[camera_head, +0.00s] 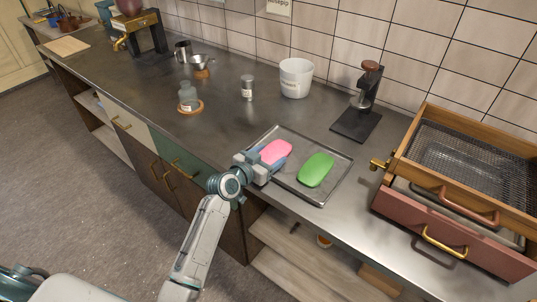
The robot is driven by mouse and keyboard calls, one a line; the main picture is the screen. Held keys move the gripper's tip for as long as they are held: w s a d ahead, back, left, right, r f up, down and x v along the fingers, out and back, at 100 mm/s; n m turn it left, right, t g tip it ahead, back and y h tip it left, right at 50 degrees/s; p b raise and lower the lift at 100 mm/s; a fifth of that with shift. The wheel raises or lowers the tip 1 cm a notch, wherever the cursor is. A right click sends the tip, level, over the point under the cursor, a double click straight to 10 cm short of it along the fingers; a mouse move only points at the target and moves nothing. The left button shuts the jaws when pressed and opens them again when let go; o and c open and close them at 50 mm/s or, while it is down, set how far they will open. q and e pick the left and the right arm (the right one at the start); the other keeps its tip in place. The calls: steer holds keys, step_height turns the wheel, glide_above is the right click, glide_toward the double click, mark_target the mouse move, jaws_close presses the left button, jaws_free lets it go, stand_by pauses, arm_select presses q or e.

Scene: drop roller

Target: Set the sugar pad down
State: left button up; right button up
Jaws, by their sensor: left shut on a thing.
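A pink pad (273,151), the one I take for the sugar pad, is between the fingers of my left gripper (271,158). A green pad (316,170) lies on the right part of the tray, apart from the gripper. My right gripper is not in view.
A black stand press (357,123) and a white tub (296,78) stand behind the tray. A wooden drawer frame with mesh (470,160) is at right. A small canister (247,88) and a glass jar (188,97) stand left. Counter between jar and tray is clear.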

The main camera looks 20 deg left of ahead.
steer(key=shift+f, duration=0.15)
arm_select(q)
steer(key=o, duration=0.7)
steer(key=shift+f, duration=0.2)
steer(key=shift+c, duration=0.2)
steer(key=o, duration=0.4)
steer(key=shift+r, duration=0.1)
steer(key=shift+c, duration=0.2)
steer(key=shift+o, duration=0.4)
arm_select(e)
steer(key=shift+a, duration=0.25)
arm_select(q)
steer(key=shift+r, duration=0.1)
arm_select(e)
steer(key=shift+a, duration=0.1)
